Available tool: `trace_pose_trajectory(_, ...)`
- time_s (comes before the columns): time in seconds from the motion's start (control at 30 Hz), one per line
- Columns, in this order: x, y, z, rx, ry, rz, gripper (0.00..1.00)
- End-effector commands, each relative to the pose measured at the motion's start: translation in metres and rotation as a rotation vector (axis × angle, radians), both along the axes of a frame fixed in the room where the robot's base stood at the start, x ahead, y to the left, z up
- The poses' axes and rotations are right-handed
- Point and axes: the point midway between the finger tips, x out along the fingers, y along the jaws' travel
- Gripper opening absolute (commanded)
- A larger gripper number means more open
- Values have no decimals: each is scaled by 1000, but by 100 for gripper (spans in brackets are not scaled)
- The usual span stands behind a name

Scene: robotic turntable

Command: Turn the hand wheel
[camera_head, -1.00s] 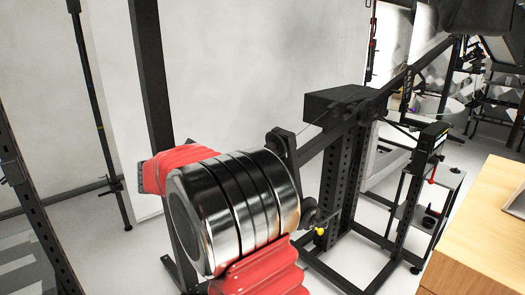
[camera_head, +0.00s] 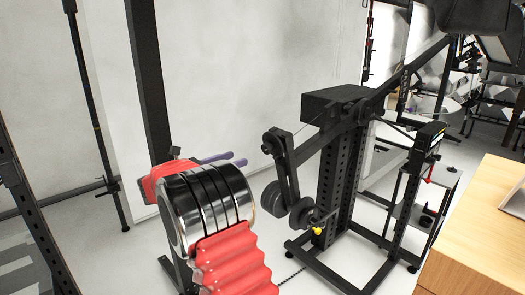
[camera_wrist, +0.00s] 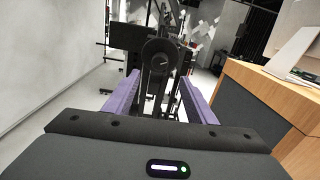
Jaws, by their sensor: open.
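The hand wheel looks to be the round black disc (camera_head: 273,198) low on the near side of a dark metal stand (camera_head: 337,170). Black links run from it up to the stand's beam. In the wrist view a round black disc with a hub (camera_wrist: 160,57) shows straight ahead, above and between my fingers; I take it for the same wheel. My gripper (camera_head: 237,159) has two slim purple fingers and stands left of the wheel, apart from it. In the wrist view my gripper (camera_wrist: 160,76) is open, with nothing held between its fingers. My wrist hides part of the fingers in the head view.
A wooden desk (camera_head: 485,225) stands at the right, also in the wrist view (camera_wrist: 275,95). A small black cart (camera_head: 425,210) is between the stand and desk. A dark post (camera_head: 148,80) rises behind my arm.

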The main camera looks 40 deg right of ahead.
Motion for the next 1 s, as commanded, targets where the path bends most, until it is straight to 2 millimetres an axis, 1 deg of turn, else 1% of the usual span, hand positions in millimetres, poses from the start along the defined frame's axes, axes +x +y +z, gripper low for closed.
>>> trace_pose_trajectory(0.17,0,-22,0,0,0,-2,51)
trace_pose_trajectory(0.7,1,-105,0,0,0,-3,51)
trace_pose_trajectory(0.83,1,-121,-1,0,1,-3,51)
trace_pose_trajectory(1.0,2,-130,0,1,0,0,51)
